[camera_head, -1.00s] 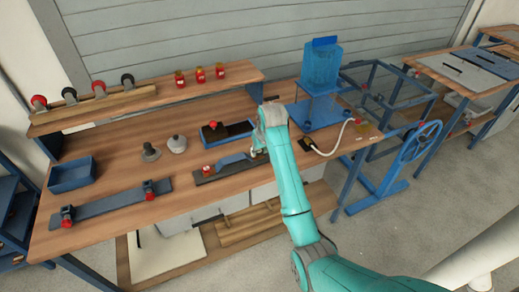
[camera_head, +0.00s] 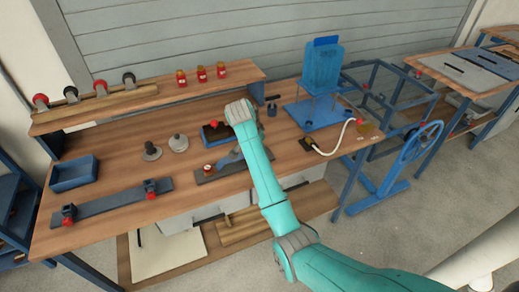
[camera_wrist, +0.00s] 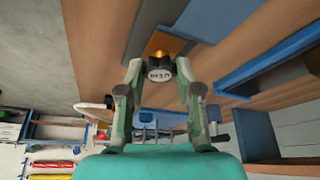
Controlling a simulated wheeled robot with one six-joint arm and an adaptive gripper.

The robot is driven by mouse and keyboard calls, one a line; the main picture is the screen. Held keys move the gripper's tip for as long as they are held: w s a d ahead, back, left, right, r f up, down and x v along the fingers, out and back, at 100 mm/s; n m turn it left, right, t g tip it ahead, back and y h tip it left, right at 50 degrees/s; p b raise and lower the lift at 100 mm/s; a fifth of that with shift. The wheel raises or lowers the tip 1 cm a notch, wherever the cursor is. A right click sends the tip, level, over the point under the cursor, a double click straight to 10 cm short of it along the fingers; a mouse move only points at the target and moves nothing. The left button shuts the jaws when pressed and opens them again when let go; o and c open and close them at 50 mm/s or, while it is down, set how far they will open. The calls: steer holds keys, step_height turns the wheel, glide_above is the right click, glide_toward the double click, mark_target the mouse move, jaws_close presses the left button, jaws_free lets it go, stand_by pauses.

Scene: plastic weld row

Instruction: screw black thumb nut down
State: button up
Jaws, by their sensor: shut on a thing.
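In the wrist view, a dark, round piece with pale lettering (camera_wrist: 160,72), which looks like the black thumb nut, sits between my fingertips. My gripper (camera_wrist: 160,82) is shut on it. An orange-yellow part (camera_wrist: 165,44) shows just beyond it, against a blue bar (camera_wrist: 205,18). I cannot tell whether the nut is seated on a thread. In the head view my arm hides the gripper and the nut. A dark plate with a blue part (camera_head: 229,158) lies on the bench just below my wrist.
A blue press-like stand (camera_head: 320,85) with a white hose is to the right. Jars stand on the rear shelf.

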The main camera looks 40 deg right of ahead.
steer(key=m+g, duration=0.1)
steer(key=m, duration=0.2)
steer(key=m+g, duration=0.1)
steer(key=m, duration=0.3)
steer(key=shift+w+g, duration=0.15)
steer(key=shift+g, duration=0.15)
steer(key=o, duration=0.9)
steer(key=shift+c, duration=0.2)
